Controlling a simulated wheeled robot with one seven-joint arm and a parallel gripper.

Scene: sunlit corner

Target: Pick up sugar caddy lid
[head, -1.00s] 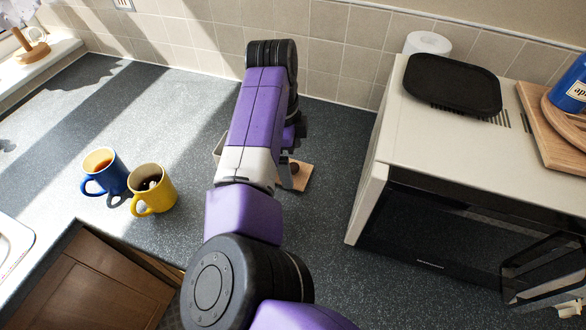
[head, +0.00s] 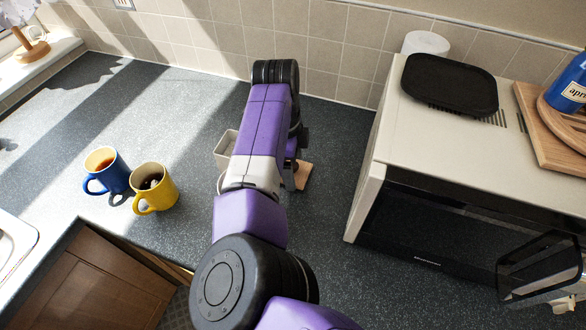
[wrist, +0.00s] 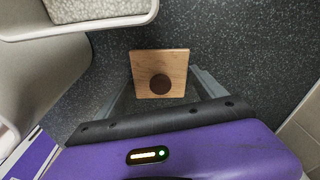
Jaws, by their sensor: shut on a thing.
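The sugar caddy lid (wrist: 141,65) is a square of light wood with a dark round knob. In the wrist view it lies between the two fingers of my gripper (wrist: 163,80), which is shut on it; the exact contact is hard to see. In the head view only part of the lid (head: 304,173) shows, to the right of my arm, which hides the rest and the fingers. A pale open box, which looks like the caddy (head: 224,150), stands left of my arm, partly hidden.
A yellow mug (head: 152,190) and a blue mug (head: 104,172) stand left on the dark worktop (head: 330,160). A microwave (head: 400,140) with a black tray (head: 450,83) on top is at the right. The tiled wall (head: 340,50) is behind.

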